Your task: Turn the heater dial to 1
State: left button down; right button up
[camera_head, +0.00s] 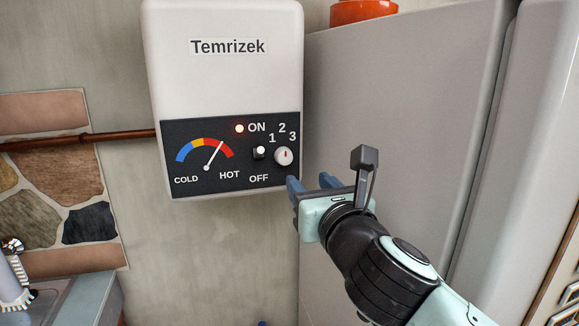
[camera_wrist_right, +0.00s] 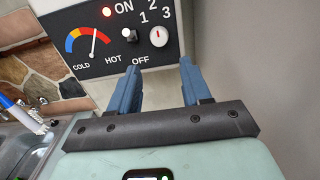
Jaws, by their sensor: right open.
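The heater (camera_head: 225,70) is a white box marked Temrizek, fixed to the wall, with a black panel. Its dial (camera_head: 284,156) is a small white round knob with a red mark pointing up, about toward the 2; it also shows in the right wrist view (camera_wrist_right: 158,37). My right gripper (camera_head: 311,184) is open and empty, just below the dial and apart from it. In the right wrist view its two blue fingers (camera_wrist_right: 158,68) stand apart below the dial. Only a tiny blue tip, perhaps my left gripper (camera_head: 262,323), shows at the bottom edge of the head view.
A switch (camera_head: 259,152) sits left of the dial, between ON and OFF labels, with a lit red lamp (camera_head: 239,128) above. A large grey cabinet or fridge side (camera_head: 400,90) stands close on the right. A brown pipe (camera_head: 80,140) runs left; a sink edge (camera_head: 90,295) is lower left.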

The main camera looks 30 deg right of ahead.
aim_at(285, 158)
jog(key=p+x, duration=0.1)
jog(key=x, duration=1.2)
jog(key=shift+f+p, duration=0.15)
jog(key=shift+p, duration=0.2)
jog(key=shift+s, duration=0.1)
jog(key=shift+a, duration=0.1)
jog(key=c, duration=0.8)
